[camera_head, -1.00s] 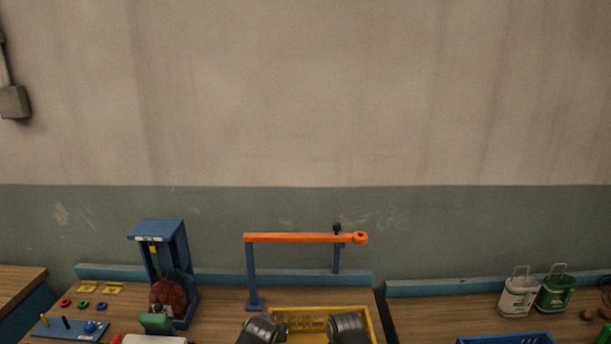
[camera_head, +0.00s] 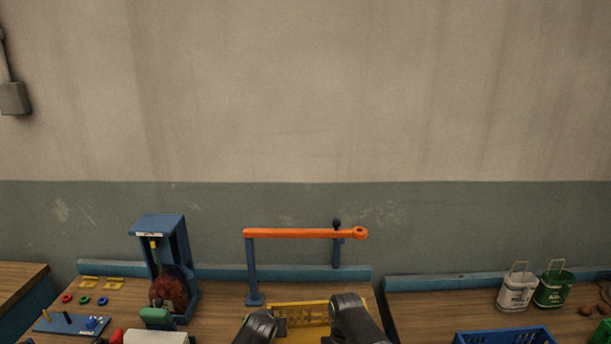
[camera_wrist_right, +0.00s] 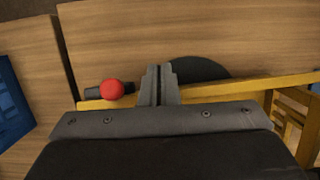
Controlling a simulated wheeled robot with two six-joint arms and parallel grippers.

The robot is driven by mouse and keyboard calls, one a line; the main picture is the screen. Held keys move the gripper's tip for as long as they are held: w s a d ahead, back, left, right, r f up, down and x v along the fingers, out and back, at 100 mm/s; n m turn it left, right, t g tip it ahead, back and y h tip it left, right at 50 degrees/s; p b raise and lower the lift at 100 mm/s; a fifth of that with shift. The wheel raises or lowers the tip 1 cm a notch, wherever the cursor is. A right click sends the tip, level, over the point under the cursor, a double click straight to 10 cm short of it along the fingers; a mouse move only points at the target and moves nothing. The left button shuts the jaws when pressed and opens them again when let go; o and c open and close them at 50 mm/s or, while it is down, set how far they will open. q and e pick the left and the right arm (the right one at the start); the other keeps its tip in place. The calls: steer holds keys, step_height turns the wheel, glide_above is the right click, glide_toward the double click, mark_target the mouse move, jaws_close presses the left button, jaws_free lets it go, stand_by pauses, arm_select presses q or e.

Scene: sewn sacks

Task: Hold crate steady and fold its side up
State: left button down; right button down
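The yellow crate (camera_head: 300,309) stands at the front of the middle table in the head view. My forearms cover much of it and its lower part is cut off. In the right wrist view a yellow crate rim (camera_wrist_right: 230,90) runs across, with slatted wall (camera_wrist_right: 284,125) at the right. My right gripper (camera_wrist_right: 160,84) has its fingers together and crosses over this rim; I see nothing clamped between them. In the head view its fingers are hidden. My left gripper (camera_head: 281,327) is a small dark shape against the crate, with its fingers not clear.
A red ball knob (camera_wrist_right: 112,90) sits beside the rim. Behind the crate stands an orange bar (camera_head: 300,233) on blue posts. A blue frame (camera_head: 165,255) is at the left; a blue crate (camera_head: 503,336) and white and green containers (camera_head: 517,290) are at the right.

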steer(key=shift+w+d+f, duration=0.1)
steer(key=shift+w+d, duration=0.2)
steer(key=shift+w, duration=0.15)
steer(key=shift+w+d+t, duration=0.15)
steer(key=shift+w+t, duration=1)
steer(key=shift+t, duration=0.05)
steer(key=shift+s+r, duration=0.75)
steer(key=shift+r, duration=0.3)
step_height(320, 180, up, 8)
stand_by(0.3)
steer(key=shift+r, duration=0.1)
